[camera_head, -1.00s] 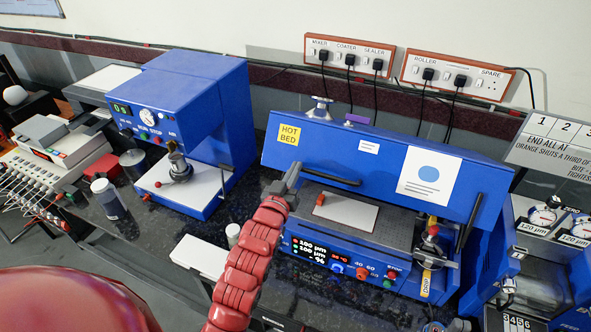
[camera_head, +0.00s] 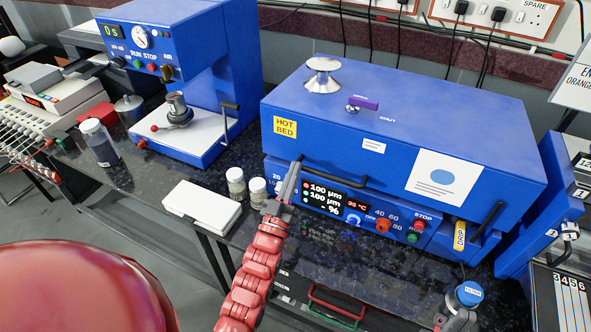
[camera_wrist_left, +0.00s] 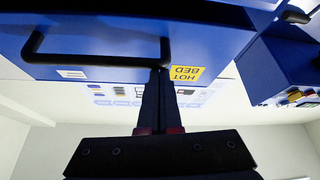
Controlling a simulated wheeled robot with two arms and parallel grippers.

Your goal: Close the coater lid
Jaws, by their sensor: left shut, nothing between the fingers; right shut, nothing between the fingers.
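The blue coater lid (camera_head: 395,115) is down over the coater base (camera_head: 440,232), with no clear gap along its front edge. It carries a dark bar handle (camera_head: 335,178), a yellow "HOT BED" label and a white sheet with a blue disc. My left gripper (camera_head: 298,165) is shut and empty at the left end of this handle. In the left wrist view, its fingertips (camera_wrist_left: 158,74) meet one end of the handle (camera_wrist_left: 95,60); I cannot tell if they touch it. The bed under the lid is hidden.
A blue press (camera_head: 185,50) stands to the left. Two small jars (camera_head: 237,183), a white box (camera_head: 202,205) and a dark bottle (camera_head: 100,143) stand on the counter. A blue-capped filter bottle (camera_head: 468,293) is at the front right. Blue equipment stands close on the right.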

